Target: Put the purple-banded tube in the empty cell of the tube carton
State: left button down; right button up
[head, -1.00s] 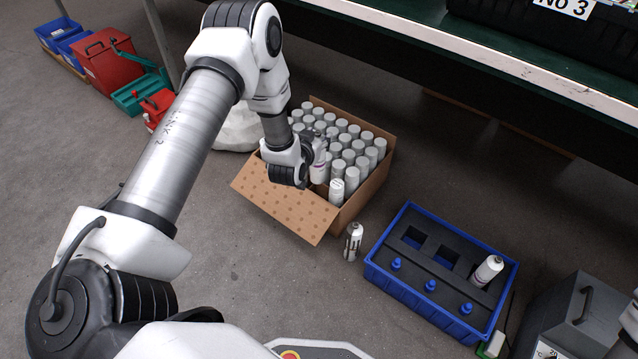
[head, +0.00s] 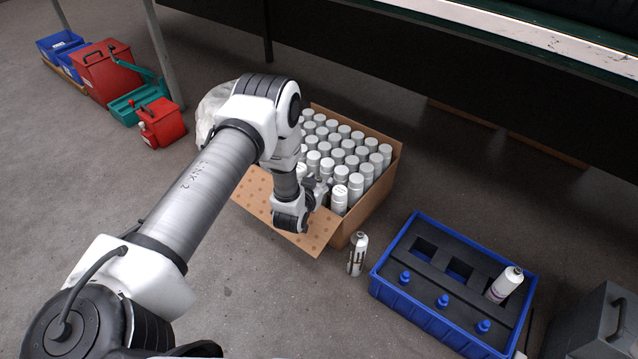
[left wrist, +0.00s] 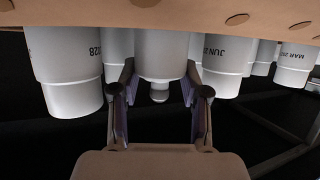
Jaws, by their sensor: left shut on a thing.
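The tube carton (head: 377,200) is an open cardboard box on the floor, filled with rows of white capped tubes. My left gripper (head: 322,190) is at the carton's near side, low among the front tubes. In the left wrist view its two fingers (left wrist: 160,98) stand on either side of a white tube (left wrist: 166,55) with a small nozzle, and it is shut on this tube. Neighbouring tubes stand close on both sides. The held tube's band and the cell under it are hidden in both views. My right gripper is out of view.
The carton's near flap (head: 262,203) is folded outward. A lone white tube (head: 357,254) stands on the floor beside the carton. A blue tray (head: 420,325) holds a tilted tube (head: 505,284) and several blue-capped pieces. A bench (head: 420,75) overhangs behind.

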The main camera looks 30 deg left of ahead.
pick_arm(q)
jog(key=c, duration=0.8)
grip_release()
jog(key=shift+f, duration=0.1)
jog(key=shift+c, duration=0.2)
jog(key=p+v, duration=0.7)
jog(key=v, duration=0.5)
jog(key=s+d+f+g+h, duration=0.2)
jog(key=s+d+f+g, duration=0.25)
jog(key=s+d, duration=0.35)
jog(key=s+d+r+m+g, duration=0.1)
jog(key=s+g, duration=0.3)
jog(key=s, duration=0.5)
jog(key=s+d+r+m+g+h, duration=0.1)
jog(key=s+d+g, duration=0.1)
jog(key=s+g, duration=0.3)
jog(key=s, duration=0.4)
jog(key=shift+s+d+r, duration=0.15)
jog(key=shift+s+d, duration=0.15)
jog(key=shift+s, duration=0.1)
